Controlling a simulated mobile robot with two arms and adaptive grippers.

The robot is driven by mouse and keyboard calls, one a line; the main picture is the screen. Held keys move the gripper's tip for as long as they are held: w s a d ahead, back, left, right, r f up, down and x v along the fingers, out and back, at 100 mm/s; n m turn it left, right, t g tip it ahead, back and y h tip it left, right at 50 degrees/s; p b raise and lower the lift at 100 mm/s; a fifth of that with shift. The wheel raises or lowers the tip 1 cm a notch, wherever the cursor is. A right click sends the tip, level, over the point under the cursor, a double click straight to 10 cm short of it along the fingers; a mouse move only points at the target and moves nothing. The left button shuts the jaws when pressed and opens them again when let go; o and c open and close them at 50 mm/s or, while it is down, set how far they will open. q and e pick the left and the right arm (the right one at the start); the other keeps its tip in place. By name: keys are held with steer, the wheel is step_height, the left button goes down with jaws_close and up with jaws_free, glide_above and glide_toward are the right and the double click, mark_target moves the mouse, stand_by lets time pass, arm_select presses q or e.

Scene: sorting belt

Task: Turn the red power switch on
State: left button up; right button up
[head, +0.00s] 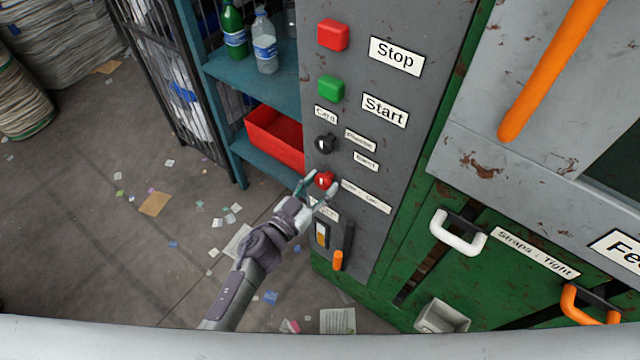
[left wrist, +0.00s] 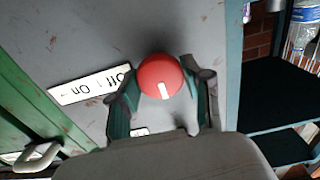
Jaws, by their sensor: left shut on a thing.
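The red power switch (head: 325,180) is a round red knob on the grey control panel (head: 385,215), below the black knob. In the left wrist view the red knob (left wrist: 160,72) has a white pointer mark on its lower part. An "Off On" label (left wrist: 90,86) is beside it, upside down in that view. My left gripper (head: 321,186) is at the panel, shut on the red knob with one finger on each side. The fingers also show in the left wrist view (left wrist: 162,98). My right gripper is not in view.
Above are a red Stop button (head: 333,35), a green Start button (head: 331,88) and a black knob (head: 325,143). An orange-tipped lever (head: 338,260) sits below. A shelf with bottles and a red bin (head: 272,138) stands left; a green machine with handles is right.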

arm_select(q)
steer(key=shift+m, duration=0.3)
steer(key=m, duration=0.3)
steer(key=shift+f, duration=0.1)
steer(key=m+b, duration=0.1)
steer(key=m, duration=0.3)
steer(key=m+b, duration=0.2)
steer(key=m, duration=0.3)
steer(key=shift+m, duration=0.4)
steer(key=m+b, duration=0.1)
steer(key=m, duration=0.3)
steer(key=shift+m, duration=0.3)
steer(key=o, duration=1.1)
steer(key=shift+o, duration=0.3)
